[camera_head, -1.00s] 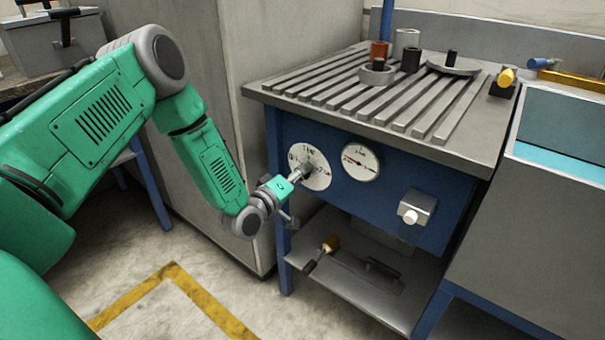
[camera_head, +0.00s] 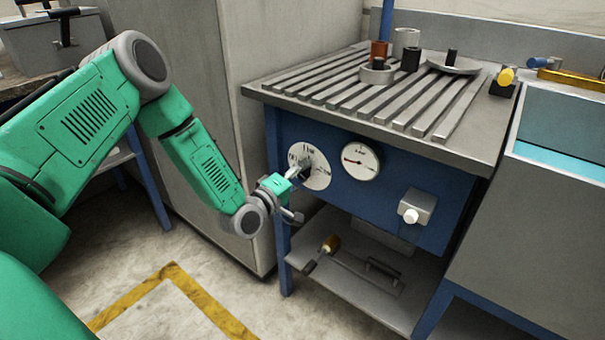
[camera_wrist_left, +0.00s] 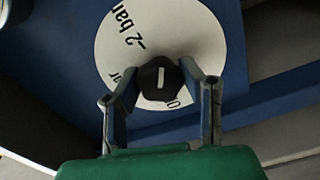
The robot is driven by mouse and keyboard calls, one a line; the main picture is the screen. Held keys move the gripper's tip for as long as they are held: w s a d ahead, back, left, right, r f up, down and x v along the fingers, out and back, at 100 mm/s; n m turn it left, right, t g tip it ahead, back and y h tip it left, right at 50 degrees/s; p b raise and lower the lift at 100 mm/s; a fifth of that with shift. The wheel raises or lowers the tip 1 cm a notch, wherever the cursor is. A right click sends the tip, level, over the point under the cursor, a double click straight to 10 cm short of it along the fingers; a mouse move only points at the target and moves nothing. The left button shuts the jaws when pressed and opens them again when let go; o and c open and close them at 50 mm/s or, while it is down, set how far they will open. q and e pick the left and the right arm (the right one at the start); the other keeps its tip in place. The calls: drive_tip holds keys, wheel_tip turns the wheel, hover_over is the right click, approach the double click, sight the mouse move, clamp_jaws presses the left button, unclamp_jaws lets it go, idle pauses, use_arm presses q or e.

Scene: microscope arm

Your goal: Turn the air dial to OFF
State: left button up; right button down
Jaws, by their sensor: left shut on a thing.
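The air dial (camera_head: 317,177) is a white round plate on the blue front panel of the bench, with dark lettering. In the left wrist view the plate (camera_wrist_left: 130,50) shows "-2 bar" and part of other marks. At its lower middle is a black knob (camera_wrist_left: 160,78) with a white pointer line, nearly upright in that view. My left gripper (camera_head: 297,172) is at the dial from the left. In the left wrist view its two fingers (camera_wrist_left: 162,92) stand either side of the knob and are shut on it. The OFF mark cannot be made out. My right gripper is not in view.
A round gauge (camera_head: 361,161) with a red needle sits just right of the dial. A grey box with a white button (camera_head: 411,212) is further right. The slatted bench top (camera_head: 390,95) overhangs above; a lower shelf (camera_head: 360,275) holds tools.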

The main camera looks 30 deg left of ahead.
use_arm(q)
drive_tip(key=o, duration=1)
drive_tip(key=shift+s+a+f, duration=0.1)
drive_tip(key=shift+a+f, duration=0.1)
drive_tip(key=shift+o, duration=0.8)
drive_tip(key=shift+s, duration=0.2)
drive_tip(key=s+a, duration=0.1)
drive_tip(key=s, duration=1)
drive_tip(key=shift+s, duration=0.2)
drive_tip(key=shift+f, duration=0.1)
